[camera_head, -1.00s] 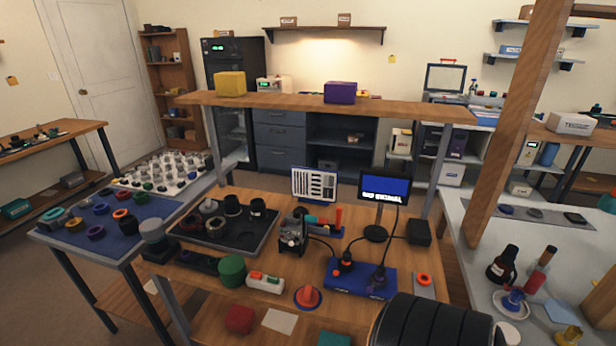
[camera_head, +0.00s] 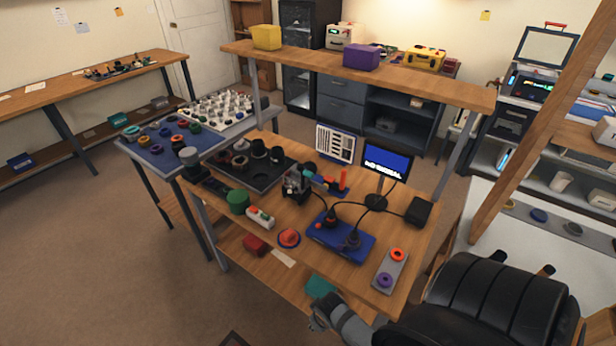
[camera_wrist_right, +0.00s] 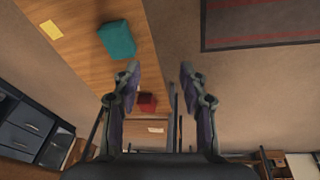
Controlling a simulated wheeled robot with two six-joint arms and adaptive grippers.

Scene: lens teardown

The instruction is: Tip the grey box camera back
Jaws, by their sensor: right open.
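A small grey and black boxy device (camera_head: 296,186), which looks like the grey box camera, stands on the wooden workbench (camera_head: 290,222) in the head view. It is small, and its exact tilt is hard to tell. My right gripper (camera_wrist_right: 160,72) is open and empty in the right wrist view, with its fingers apart above floor and a wooden surface. In the head view a grey gripper part (camera_head: 328,312) shows low by the bench's front edge, well apart from the device. My left gripper is not in view.
A dark tray (camera_head: 262,176) lies left of the device. A blue box with cables (camera_head: 340,238) and a monitor (camera_head: 387,160) stand to its right. A green cylinder (camera_head: 238,201) is near the front. Below, the lower shelf holds a teal block (camera_wrist_right: 117,40) and a red block (camera_wrist_right: 147,103).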

